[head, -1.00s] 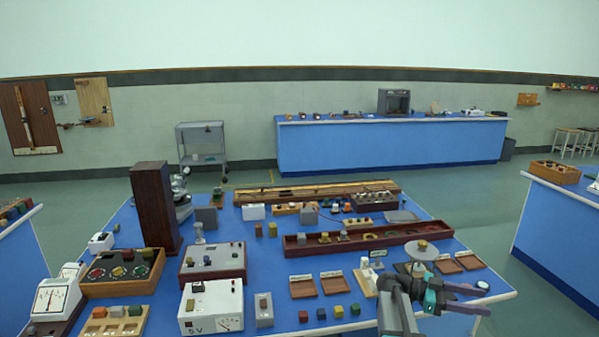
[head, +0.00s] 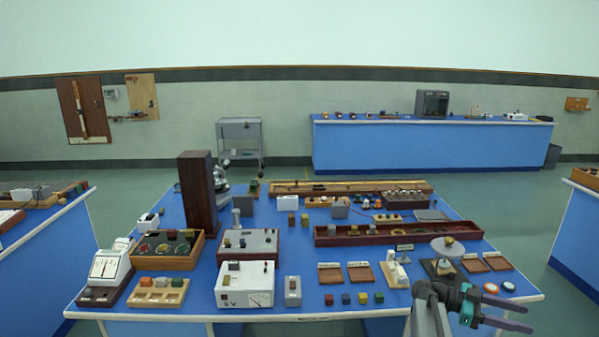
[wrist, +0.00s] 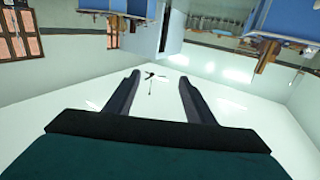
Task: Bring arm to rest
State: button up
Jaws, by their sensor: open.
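My gripper (head: 510,313) is at the lower right of the head view, in front of the blue bench's (head: 265,320) right front edge. Its two dark fingers point right and are spread apart with nothing between them. In the wrist view the open fingers (wrist: 156,92) show against the pale ceiling, and the room appears upside down. My arm's forearm rises from the bottom edge of the head view to the gripper.
Near the gripper on the bench are a round-topped stand (head: 447,247), a white switch block (head: 397,274), brown trays (head: 361,275) and two round discs (head: 490,288). A power supply (head: 244,285) stands further left.

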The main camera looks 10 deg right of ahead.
jog(key=w+a+f+n+t+b, duration=0.2)
jog(key=w+a+f+n+t, duration=1.65)
jog(key=a+f+t, duration=0.35)
jog(key=a+f+n+y, duration=0.6)
jog(key=a+f+y, duration=0.5)
jog(key=a+f, duration=0.45)
jog(key=s+a+f+n+g+y, duration=0.3)
jog(key=s+a+f+g+y, duration=0.3)
jog(key=s+a+f, duration=0.85)
jog(key=s+d+r+m+g+h, duration=0.1)
jog(key=s+g, duration=0.5)
jog(key=s, duration=0.7)
jog(key=s+d+r+m+g+h, duration=0.1)
jog(key=s+d+g, duration=0.2)
jog(key=s, duration=0.9)
jog(key=g, duration=0.3)
jog(key=shift+s+d+r+m, duration=0.2)
jog(key=shift+s+r+m, duration=0.15)
jog(key=shift+s, duration=0.05)
